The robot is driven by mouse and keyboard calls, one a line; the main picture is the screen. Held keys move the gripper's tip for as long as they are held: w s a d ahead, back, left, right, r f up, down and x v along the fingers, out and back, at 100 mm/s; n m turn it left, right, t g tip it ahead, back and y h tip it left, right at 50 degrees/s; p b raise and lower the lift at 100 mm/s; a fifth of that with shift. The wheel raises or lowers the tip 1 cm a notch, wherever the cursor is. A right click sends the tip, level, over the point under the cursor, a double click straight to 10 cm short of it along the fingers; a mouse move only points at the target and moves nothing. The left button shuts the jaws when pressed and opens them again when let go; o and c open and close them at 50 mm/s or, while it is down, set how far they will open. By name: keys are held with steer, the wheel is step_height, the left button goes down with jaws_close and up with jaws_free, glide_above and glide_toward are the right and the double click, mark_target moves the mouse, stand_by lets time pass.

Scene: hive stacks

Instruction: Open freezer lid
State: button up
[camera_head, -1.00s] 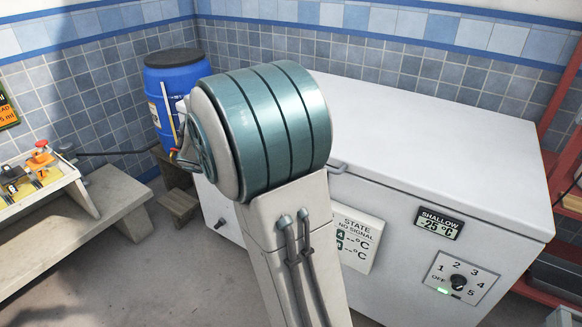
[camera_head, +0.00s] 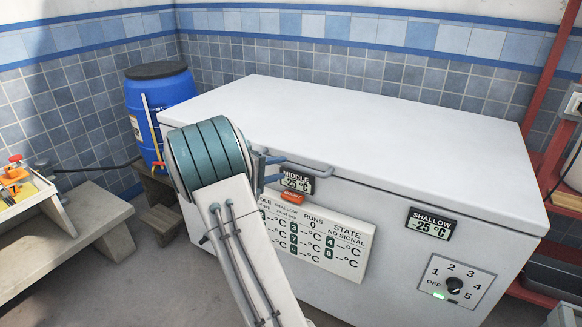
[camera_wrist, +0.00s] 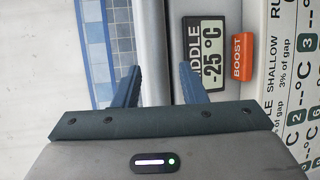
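The white chest freezer (camera_head: 390,205) stands against the tiled wall, with its flat lid (camera_head: 360,125) down and closed. A grey bar handle (camera_head: 310,165) runs along the lid's front edge in the head view. My gripper (camera_head: 276,169) is at the left end of this handle, just above the MIDDLE display (camera_head: 297,182). I cannot tell whether either finger touches the handle.
An orange BOOST button (camera_wrist: 242,57) sits below the display, near my gripper. A white status panel (camera_head: 325,245) and a dial (camera_head: 455,285) are on the freezer front. A blue barrel (camera_head: 160,100) stands behind left, a bench (camera_head: 95,215) at left, and a red rack (camera_head: 545,130) at right.

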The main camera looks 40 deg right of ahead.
mark_target(288, 166)
steer(key=shift+d+f, duration=0.25)
steer(key=shift+d, duration=1.1)
steer(key=shift+d+f, duration=0.2)
steer(key=shift+d, duration=1.15)
jaws_close()
